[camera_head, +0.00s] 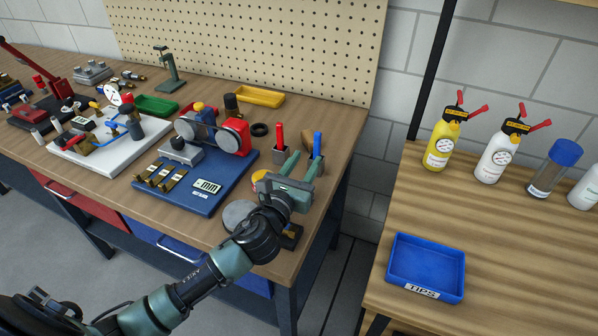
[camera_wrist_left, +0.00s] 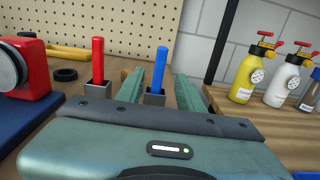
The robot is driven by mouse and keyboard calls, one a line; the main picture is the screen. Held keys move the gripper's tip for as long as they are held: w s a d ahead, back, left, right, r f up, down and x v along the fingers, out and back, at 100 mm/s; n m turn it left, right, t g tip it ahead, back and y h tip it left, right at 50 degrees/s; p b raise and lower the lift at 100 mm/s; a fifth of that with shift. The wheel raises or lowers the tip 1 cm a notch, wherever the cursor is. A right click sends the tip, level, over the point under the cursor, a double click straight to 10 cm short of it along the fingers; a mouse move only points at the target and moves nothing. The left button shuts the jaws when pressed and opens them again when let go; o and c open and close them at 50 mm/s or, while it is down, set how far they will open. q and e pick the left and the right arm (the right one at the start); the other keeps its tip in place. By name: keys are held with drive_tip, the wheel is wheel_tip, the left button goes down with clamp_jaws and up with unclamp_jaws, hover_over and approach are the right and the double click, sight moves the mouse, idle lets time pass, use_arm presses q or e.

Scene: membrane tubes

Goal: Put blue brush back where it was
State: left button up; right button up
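The blue brush (camera_head: 317,143) stands upright, handle up, in a small grey holder (camera_wrist_left: 154,98) near the right end of the workbench. It also shows in the left wrist view (camera_wrist_left: 160,70). My left gripper (camera_head: 304,162) is open, with its two green fingers pointing towards the holder. In the left wrist view the blue handle shows between the fingers (camera_wrist_left: 160,88); whether the fingertips reach around the holder or stop short is unclear. The brush's lower end is hidden in the holder. My right gripper is not in view.
A red brush (camera_head: 280,136) stands in a similar holder just left of the blue one. A black ring (camera_head: 260,129) lies behind. A side table (camera_head: 500,245) to the right holds bottles and a blue tray (camera_head: 427,264).

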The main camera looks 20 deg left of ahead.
use_arm(q)
drive_tip(key=shift+s, duration=1.9)
